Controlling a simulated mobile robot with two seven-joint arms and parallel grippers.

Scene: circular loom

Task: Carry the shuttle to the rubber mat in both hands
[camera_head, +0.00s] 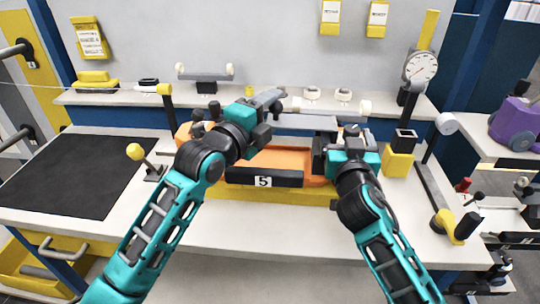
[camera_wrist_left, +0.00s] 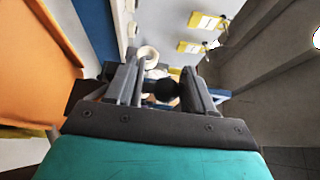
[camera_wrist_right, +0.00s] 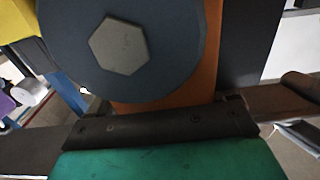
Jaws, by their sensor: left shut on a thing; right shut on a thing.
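The shuttle (camera_head: 285,160) is an orange body with a dark front panel marked "5", in the middle of the workbench in the head view. It sits over a yellow base (camera_head: 285,196); I cannot tell whether they touch. The left gripper (camera_head: 270,104) is over its back side, shut on a black round knob (camera_wrist_left: 165,90); orange shows at the left in the left wrist view (camera_wrist_left: 35,75). The right gripper (camera_head: 322,148) is shut at its right end; a grey disc with a hex nut (camera_wrist_right: 120,45) hides its fingertips in the right wrist view. The black rubber mat (camera_head: 75,175) lies flat and empty at the left.
A yellow-knobbed lever (camera_head: 136,152) stands between mat and shuttle. A yellow block with a dark top (camera_head: 398,160) and a long lever (camera_head: 440,195) stand at the right. A dial gauge (camera_head: 420,67) and shelf (camera_head: 130,98) are behind. The bench front is clear.

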